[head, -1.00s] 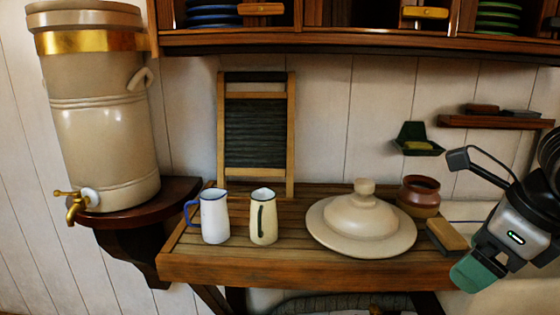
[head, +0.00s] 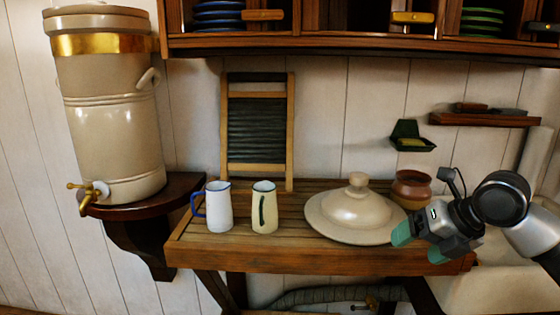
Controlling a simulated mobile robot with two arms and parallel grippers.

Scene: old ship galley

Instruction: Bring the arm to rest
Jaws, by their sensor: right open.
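My right gripper (head: 419,244) is at the right end of the wooden slatted table (head: 280,254), its green-tipped fingers apart and nothing between them. It points left, in front of the right edge of the cream domed lid (head: 355,212). My right arm (head: 500,205) comes in from the right. My left gripper is not in view.
A white jug (head: 218,209) and a cream jug (head: 264,210) stand on the table's left half. A brown pot (head: 411,188) stands behind my gripper. A washboard (head: 257,125) leans on the wall. A large urn (head: 112,110) stands left; a cabinet (head: 340,45) hangs above.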

